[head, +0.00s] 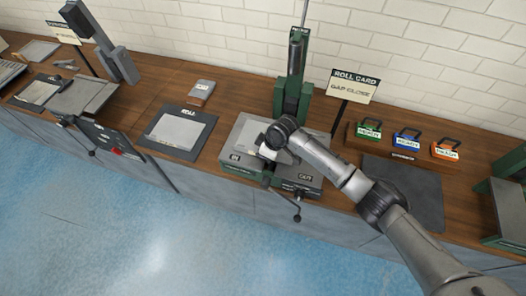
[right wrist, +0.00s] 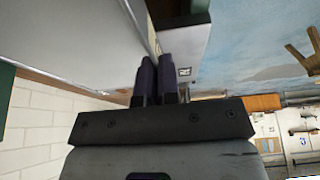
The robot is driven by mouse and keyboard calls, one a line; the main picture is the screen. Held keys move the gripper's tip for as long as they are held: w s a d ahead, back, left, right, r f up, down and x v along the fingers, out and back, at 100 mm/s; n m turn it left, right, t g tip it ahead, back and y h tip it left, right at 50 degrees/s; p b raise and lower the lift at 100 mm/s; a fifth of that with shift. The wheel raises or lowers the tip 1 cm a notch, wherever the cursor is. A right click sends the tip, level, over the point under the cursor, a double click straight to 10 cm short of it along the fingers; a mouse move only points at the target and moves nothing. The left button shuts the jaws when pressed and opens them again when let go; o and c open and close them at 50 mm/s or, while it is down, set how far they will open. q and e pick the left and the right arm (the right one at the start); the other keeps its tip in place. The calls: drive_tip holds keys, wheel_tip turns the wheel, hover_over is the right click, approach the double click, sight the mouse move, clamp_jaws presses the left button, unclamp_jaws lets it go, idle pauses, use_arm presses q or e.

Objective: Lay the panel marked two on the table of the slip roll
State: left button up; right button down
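The slip roll (head: 236,168) is a green and grey machine in the middle of the bench, with front labels, a crank and a tall green post behind. A flat grey panel (head: 247,131) lies at its top, partly hidden by my right arm; I cannot read a mark on it. My right gripper (head: 266,172) is over the front of the slip roll. In the right wrist view its two dark fingers (right wrist: 157,78) are close together, apparently on the edge of the large light-grey panel (right wrist: 70,35). My left gripper is not in view.
Another grey panel (head: 180,129) lies on a dark mat (head: 162,150) to the left. A roll card sign (head: 354,86) stands behind right. Green, blue and orange tags (head: 406,141) stand on a wooden rack. A dark mat (head: 426,190) at right looks bare.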

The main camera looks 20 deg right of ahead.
idle(0.4)
drive_tip(key=shift+p, duration=0.35)
idle(0.3)
drive_tip(key=shift+f, duration=0.1)
idle(0.6)
drive_tip(key=shift+p, duration=0.5)
drive_tip(key=shift+f, duration=0.1)
idle(0.4)
drive_tip(key=c, duration=1.2)
unclamp_jaws()
